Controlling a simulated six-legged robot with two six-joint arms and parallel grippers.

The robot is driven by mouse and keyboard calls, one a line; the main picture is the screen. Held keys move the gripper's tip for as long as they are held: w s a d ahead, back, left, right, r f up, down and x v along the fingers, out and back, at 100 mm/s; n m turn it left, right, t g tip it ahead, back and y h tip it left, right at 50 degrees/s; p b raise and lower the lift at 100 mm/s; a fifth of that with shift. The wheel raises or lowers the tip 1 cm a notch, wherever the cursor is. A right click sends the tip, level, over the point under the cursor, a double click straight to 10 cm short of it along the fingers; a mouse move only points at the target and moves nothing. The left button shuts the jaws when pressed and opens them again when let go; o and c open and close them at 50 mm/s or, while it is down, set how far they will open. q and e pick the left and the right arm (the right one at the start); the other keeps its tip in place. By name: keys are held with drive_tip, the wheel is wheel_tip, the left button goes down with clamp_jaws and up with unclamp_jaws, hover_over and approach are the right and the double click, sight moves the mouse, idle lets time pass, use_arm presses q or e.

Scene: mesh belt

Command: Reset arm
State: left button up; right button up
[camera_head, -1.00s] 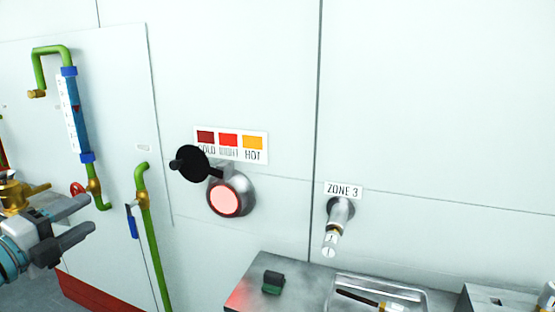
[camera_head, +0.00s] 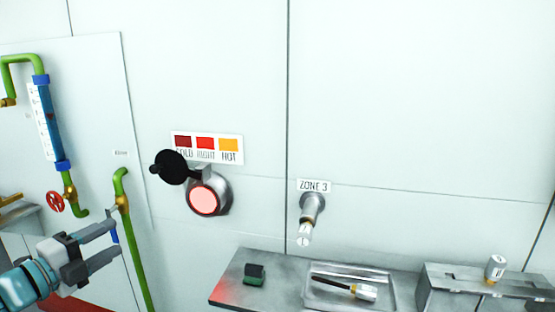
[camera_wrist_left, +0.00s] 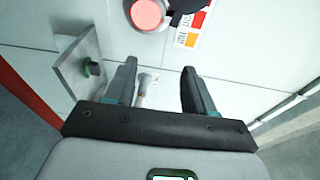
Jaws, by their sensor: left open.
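My left gripper (camera_head: 108,246) comes in from the lower left in the head view, in front of the wall panel and the green pipe. Its two fingers are apart with nothing between them. In the left wrist view the same gripper (camera_wrist_left: 158,88) shows both dark fingers spread, with the wall and a metal fitting beyond them. My right gripper is not in view.
A glowing round port (camera_head: 203,199) with a black cover (camera_head: 171,167) is below the colour label (camera_head: 208,147). A ZONE 3 fitting (camera_head: 308,217) sticks out of the wall. A metal shelf (camera_head: 228,278) holds a dark green block (camera_head: 254,274), a tray (camera_head: 376,279) with a brush-like tool, and a slotted rack (camera_head: 450,283).

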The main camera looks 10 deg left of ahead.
use_arm(q)
drive_tip(key=w+d+f+n+g+h+p, duration=0.2)
drive_tip(key=w+d+f+n+h+p, duration=0.3)
drive_tip(key=d+f, duration=0.7)
drive_tip(key=s+d+f+n+g+y, duration=0.25)
drive_tip(key=d+f+n+g, duration=0.2)
drive_tip(key=d+f, duration=0.85)
drive_tip(key=s+d+f+n+g+y+p, duration=0.1)
drive_tip(key=s+d+f+n+g, duration=0.35)
drive_tip(key=s+f, duration=0.4)
drive_tip(key=s+f+n+g+y, duration=0.1)
drive_tip(key=s+f+n+g, duration=0.1)
drive_tip(key=s+f+n, duration=0.2)
drive_tip(key=s+f+n+g+y, duration=0.1)
drive_tip(key=s+f+n+g, duration=0.2)
drive_tip(key=s, duration=0.8)
drive_tip(key=f+n, duration=0.1)
drive_tip(key=n, duration=0.1)
drive_tip(key=shift+f+n, duration=0.3)
drive_tip(key=shift+f, duration=0.05)
